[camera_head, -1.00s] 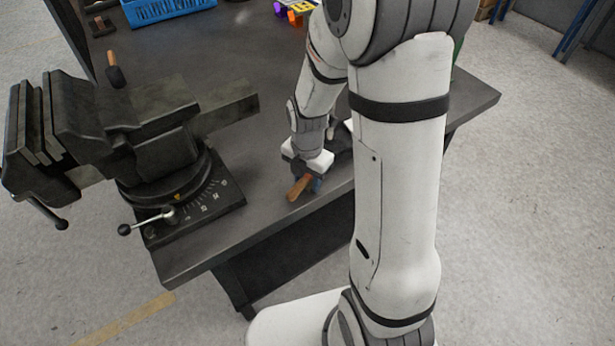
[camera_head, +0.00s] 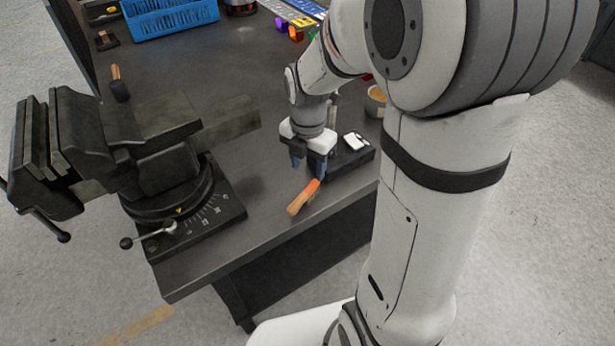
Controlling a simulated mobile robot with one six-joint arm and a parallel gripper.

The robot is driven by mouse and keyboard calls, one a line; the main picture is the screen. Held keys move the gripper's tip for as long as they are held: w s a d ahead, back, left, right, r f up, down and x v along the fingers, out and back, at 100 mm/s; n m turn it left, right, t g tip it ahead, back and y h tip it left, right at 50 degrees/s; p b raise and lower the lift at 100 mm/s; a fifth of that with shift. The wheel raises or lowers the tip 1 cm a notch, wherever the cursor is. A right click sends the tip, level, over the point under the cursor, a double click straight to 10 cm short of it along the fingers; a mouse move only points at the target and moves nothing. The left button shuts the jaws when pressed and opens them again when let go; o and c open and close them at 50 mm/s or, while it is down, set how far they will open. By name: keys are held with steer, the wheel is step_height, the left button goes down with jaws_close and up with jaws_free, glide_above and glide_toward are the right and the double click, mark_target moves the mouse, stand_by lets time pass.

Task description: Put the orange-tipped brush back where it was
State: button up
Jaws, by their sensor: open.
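The orange-tipped brush (camera_head: 303,197) lies on the dark workbench near its front edge. Its wooden handle points toward the front, and its orange end is nearest my gripper. My gripper (camera_head: 308,170) is open and empty, fingers pointing down, just above and behind the brush's orange end. The brush is outside the fingers. I cannot tell how high the fingertips are above the bench.
A large vise (camera_head: 165,150) stands on the left of the workbench (camera_head: 245,215). A black block with a white top (camera_head: 352,158) is right of my gripper. Behind are a dark-headed tool (camera_head: 118,88), a blue basket (camera_head: 170,18) and small colored parts (camera_head: 296,32).

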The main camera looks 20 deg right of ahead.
steer(key=s+r+m+t, duration=0.1)
steer(key=s+m, duration=0.3)
steer(key=m, duration=0.4)
steer(key=s+r+m, duration=0.4)
steer(key=m, duration=0.5)
steer(key=s+d+r+m+t, duration=0.1)
steer(key=s+r+m, duration=0.2)
steer(key=m, duration=0.6)
steer(key=shift+s+t, duration=0.3)
steer(key=shift+s, duration=0.65)
steer(key=shift+d+r, duration=0.1)
